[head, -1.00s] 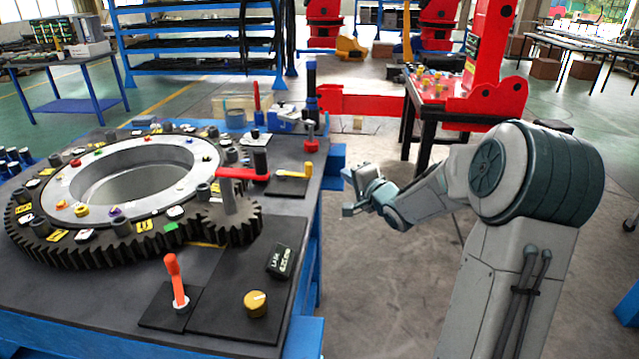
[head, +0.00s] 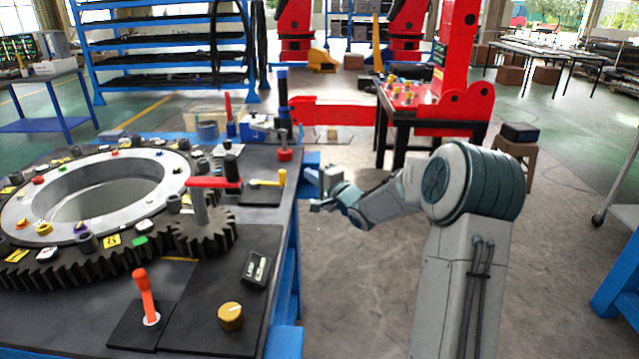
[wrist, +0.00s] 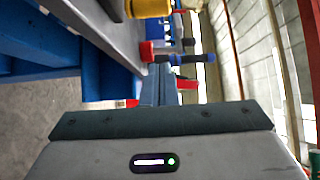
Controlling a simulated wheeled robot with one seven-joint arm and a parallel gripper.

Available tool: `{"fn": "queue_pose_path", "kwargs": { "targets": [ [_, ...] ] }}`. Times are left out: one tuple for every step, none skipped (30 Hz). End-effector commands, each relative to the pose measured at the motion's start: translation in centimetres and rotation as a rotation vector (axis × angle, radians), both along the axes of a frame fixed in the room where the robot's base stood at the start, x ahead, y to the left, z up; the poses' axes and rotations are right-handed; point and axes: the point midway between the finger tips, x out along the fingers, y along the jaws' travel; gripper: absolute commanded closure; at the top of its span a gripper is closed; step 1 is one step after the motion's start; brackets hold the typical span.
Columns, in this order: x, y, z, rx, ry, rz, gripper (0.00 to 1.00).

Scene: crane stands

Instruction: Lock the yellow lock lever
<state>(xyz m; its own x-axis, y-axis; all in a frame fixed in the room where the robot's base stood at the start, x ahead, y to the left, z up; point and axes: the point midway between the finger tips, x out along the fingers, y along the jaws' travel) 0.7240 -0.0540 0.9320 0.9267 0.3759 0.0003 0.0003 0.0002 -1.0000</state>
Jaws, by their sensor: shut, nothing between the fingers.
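The yellow lock lever (head: 268,183) lies on a dark plate near the right edge of the grey table, with a short upright end at its right. A yellow cylindrical part, likely this lever's upright end, shows at the top of the wrist view (wrist: 148,8). My gripper (head: 318,206) is beside the table's right edge, to the right of and a little below the lever in the head view, apart from it. It is shut and empty.
A red crank handle (head: 213,182) stands left of the lever by the large gear ring (head: 75,262). An orange lever (head: 145,290) and a yellow knob (head: 231,316) are at the front.

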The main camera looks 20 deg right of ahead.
Motion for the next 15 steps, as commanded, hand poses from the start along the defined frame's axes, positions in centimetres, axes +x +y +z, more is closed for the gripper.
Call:
{"fn": "queue_pose_path", "kwargs": {
  "targets": [
    [1.0, 0.4, -0.1, 0.001, -0.001, 0.002, 1.0],
    [1.5, 0.7, -0.1, 0.001, -0.002, 0.002, 1.0],
    [2.2, 1.0, -0.1, 0.0, -0.001, 0.001, 1.0],
    [2.6, 1.1, -0.1, 0.0, -0.001, 0.001, 1.0],
    [3.1, 1.3, -0.1, 0.0, -0.001, 0.001, 1.0],
    [3.7, 1.5, -0.1, 0.0, -0.001, 0.001, 1.0],
    [4.1, 1.7, -0.1, 0.0, -0.001, 0.0, 1.0],
    [4.3, 2.0, -0.1, 0.0, 0.0, 0.001, 1.0],
    [3.6, 2.5, 0.0, -0.001, 0.001, 0.003, 1.0],
    [3.2, 2.8, -0.1, -0.001, 0.002, 0.002, 1.0],
    [3.0, 3.1, -0.1, -0.001, 0.001, 0.002, 1.0],
    [2.6, 3.4, -0.1, -0.001, 0.001, 0.001, 1.0],
    [2.4, 3.7, 0.0, -0.001, 0.0, 0.001, 1.0],
    [2.2, 3.9, 0.0, -0.001, 0.0, 0.002, 1.0],
    [2.0, 4.2, -0.1, 0.0, 0.001, 0.002, 1.0]
  ]
}}
